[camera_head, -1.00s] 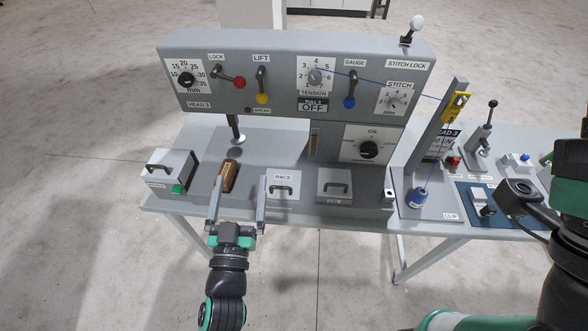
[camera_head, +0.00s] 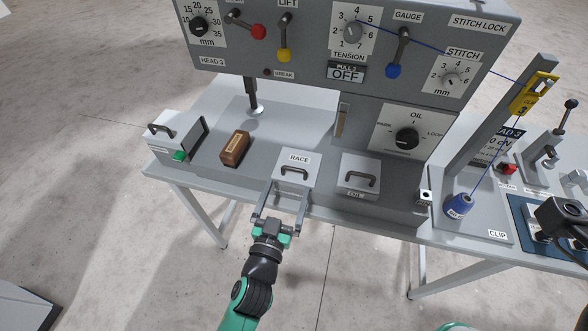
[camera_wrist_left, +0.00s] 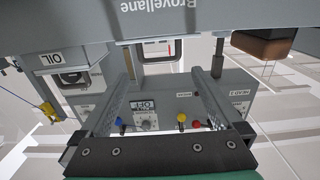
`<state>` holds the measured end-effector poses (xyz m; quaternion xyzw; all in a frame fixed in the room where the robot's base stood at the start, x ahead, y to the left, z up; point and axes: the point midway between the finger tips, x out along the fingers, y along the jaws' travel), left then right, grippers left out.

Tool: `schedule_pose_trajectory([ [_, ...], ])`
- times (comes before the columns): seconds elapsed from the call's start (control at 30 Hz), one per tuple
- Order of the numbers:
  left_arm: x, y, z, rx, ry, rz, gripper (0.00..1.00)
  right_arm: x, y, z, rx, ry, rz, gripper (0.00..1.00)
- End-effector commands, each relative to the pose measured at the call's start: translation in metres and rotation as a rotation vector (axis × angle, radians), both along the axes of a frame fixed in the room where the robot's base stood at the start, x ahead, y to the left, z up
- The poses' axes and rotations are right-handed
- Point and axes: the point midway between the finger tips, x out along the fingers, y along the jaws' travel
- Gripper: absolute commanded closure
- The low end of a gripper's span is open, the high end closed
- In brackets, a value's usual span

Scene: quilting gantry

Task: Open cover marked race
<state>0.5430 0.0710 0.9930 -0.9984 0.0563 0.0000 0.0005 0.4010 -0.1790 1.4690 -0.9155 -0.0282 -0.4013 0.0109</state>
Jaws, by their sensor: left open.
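The cover marked RACE (camera_head: 298,168) is a grey lid with a dark bar handle (camera_head: 295,178), set in the front of the machine bed and lying closed. My left gripper (camera_head: 283,202) is open at the front edge of this cover. Its two fingers are spread on either side, just short of the handle, and hold nothing. In the left wrist view, the open fingers (camera_wrist_left: 165,85) frame a handle (camera_wrist_left: 157,46) lying between them. Whether a finger touches the cover cannot be told. My right gripper's jaws are not visible.
The OIL cover (camera_head: 359,178) with a similar handle is just right of RACE. A brown block (camera_head: 235,148) and a grey box with a handle (camera_head: 172,140) lie to the left. The control panel (camera_head: 320,70) overhangs behind. A blue spool (camera_head: 459,204) stands right.

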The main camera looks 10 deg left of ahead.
Motion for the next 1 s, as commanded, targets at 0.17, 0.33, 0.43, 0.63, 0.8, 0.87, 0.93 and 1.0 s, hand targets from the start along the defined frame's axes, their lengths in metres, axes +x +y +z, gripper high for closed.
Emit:
schedule_pose_trajectory([
  [0.17,0.042,-0.004,-0.002,-0.001,-0.001,0.001,0.0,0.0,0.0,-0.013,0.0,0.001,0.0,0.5],
  [0.33,0.068,-0.007,-0.003,-0.001,0.0,0.001,0.0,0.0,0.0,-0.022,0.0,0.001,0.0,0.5],
  [0.43,0.074,-0.008,-0.002,-0.001,0.001,0.001,0.0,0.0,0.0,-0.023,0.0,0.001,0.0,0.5],
  [0.63,0.076,-0.008,0.0,-0.001,0.0,0.001,0.0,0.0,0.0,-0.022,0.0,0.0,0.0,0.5],
  [0.8,0.076,-0.008,0.0,-0.001,0.0,0.0,0.18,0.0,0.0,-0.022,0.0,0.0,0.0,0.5],
  [0.87,0.076,-0.008,0.0,-0.001,0.0,0.0,0.29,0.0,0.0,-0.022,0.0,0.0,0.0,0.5],
  [0.93,0.076,-0.008,0.0,-0.001,0.0,0.0,0.41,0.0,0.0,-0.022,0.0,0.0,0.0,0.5],
  [1.0,0.076,-0.008,0.0,-0.001,0.0,0.0,0.54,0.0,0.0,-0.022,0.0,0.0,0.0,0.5],
])
